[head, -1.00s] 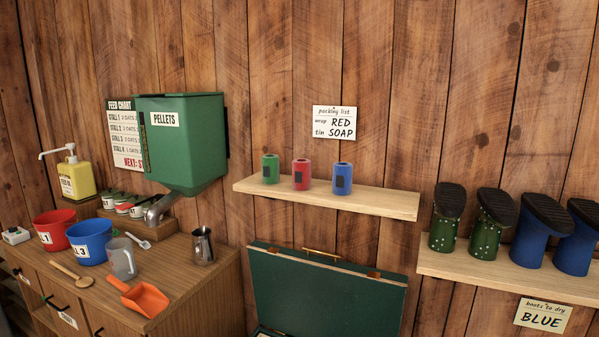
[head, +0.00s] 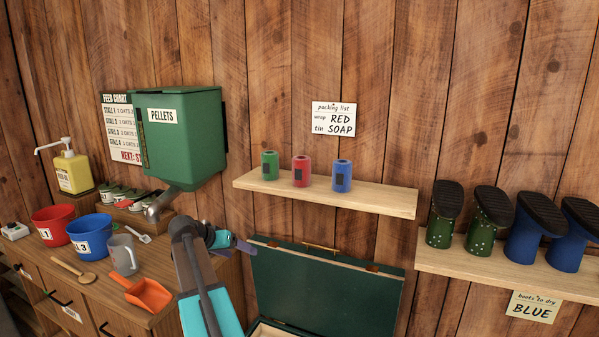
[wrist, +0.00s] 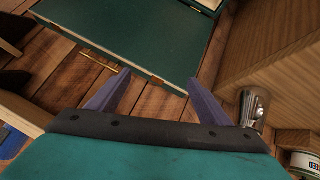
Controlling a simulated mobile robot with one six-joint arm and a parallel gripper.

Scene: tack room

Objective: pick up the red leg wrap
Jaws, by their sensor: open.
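The red leg wrap (head: 301,171) stands upright on the wooden wall shelf (head: 350,197) in the head view, between a green wrap (head: 269,165) and a blue wrap (head: 342,176). Each has a dark patch on its front. My gripper (head: 250,247) is lower and to the left of the shelf, in front of the green case's lid. In the wrist view my gripper (wrist: 157,95) has its two purple fingers spread apart with nothing between them. The wraps are not in the wrist view.
An open green case (head: 325,285) stands below the shelf. A counter at left holds buckets, an orange scoop (head: 149,294) and a grey jug (head: 124,255). A green pellet hopper (head: 183,135) hangs above it. A packing list (head: 334,119) reads wrap RED, tin SOAP.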

